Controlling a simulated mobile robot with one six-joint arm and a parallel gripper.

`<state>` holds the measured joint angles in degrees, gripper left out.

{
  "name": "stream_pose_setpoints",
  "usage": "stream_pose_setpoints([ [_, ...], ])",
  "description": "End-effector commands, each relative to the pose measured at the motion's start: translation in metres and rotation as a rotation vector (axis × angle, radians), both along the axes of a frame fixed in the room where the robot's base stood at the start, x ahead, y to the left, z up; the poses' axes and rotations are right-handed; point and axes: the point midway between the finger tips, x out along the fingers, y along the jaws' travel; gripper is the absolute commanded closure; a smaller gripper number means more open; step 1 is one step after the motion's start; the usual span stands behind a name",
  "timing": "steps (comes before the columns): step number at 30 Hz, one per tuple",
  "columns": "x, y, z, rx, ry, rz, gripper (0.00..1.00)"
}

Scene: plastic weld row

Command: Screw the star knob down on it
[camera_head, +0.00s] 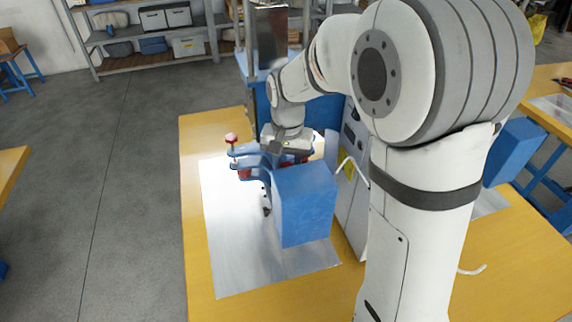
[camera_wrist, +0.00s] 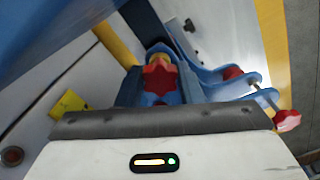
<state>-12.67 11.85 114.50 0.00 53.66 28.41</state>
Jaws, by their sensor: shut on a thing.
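A red star knob (camera_wrist: 158,78) sits over a yellowish part on the blue clamp fixture (camera_wrist: 200,85), just past the dark edge of my gripper in the wrist view. My gripper (camera_head: 288,148) points down over the fixture (camera_head: 248,160) in the head view, with red showing close below it. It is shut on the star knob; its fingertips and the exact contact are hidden. The knob's thread and seating cannot be seen.
A second red knob (camera_wrist: 287,120) stands on a rod at the fixture's outer arm. A blue block (camera_head: 305,205) is close in front of my gripper. A grey machine cabinet (camera_head: 352,150) stands to the right. The metal plate (camera_head: 235,255) is clear at front left.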

Motion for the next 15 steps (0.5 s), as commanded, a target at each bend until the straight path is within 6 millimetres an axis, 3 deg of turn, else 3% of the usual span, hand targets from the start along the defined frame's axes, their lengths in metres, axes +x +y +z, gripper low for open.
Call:
stream_pose_setpoints([
  [15,0.0015,0.0007,-0.0004,0.0,-0.001,-0.705,0.9],
])
